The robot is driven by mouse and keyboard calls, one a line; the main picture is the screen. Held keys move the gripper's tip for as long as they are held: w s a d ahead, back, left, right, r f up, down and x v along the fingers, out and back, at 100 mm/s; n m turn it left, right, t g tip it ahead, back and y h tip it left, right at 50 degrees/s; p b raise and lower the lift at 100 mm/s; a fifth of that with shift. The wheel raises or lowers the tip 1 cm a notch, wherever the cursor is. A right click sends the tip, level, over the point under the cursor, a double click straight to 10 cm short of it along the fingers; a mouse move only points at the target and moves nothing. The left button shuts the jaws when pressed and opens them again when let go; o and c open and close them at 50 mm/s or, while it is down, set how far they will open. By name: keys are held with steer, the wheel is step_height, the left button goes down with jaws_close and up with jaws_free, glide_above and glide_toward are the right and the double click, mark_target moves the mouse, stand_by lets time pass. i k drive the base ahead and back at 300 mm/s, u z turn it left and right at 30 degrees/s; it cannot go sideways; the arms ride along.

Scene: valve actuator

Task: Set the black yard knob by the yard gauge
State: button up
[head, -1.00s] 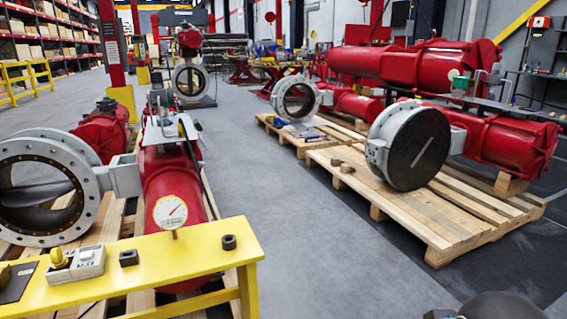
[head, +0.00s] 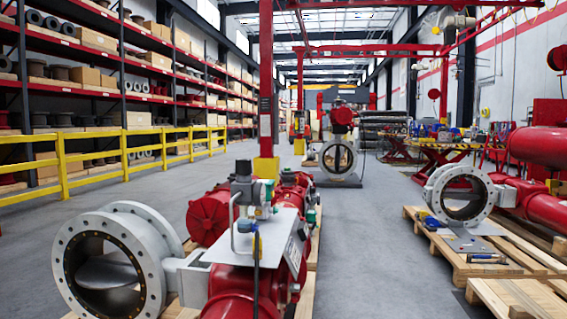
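The black yard knob and the yard gauge do not show in the head view at this moment. My gripper is not in view either. A red valve actuator (head: 232,283) with a grey mounting plate, small fittings and tubing fills the lower middle. A grey flanged valve (head: 150,268) is joined to its left side, with its disc partly turned in the bore.
Wooden pallets (head: 487,266) with another grey valve (head: 461,196) and red cylinders stand at the right. A yellow guard rail (head: 62,166) runs before tall shelves (head: 130,100) at the left. The grey floor aisle (head: 370,225) between is open.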

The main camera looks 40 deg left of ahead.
mark_target(243, 165)
steer(key=i, duration=2.35)
steer(key=u, duration=2.95)
steer(key=i, duration=0.5)
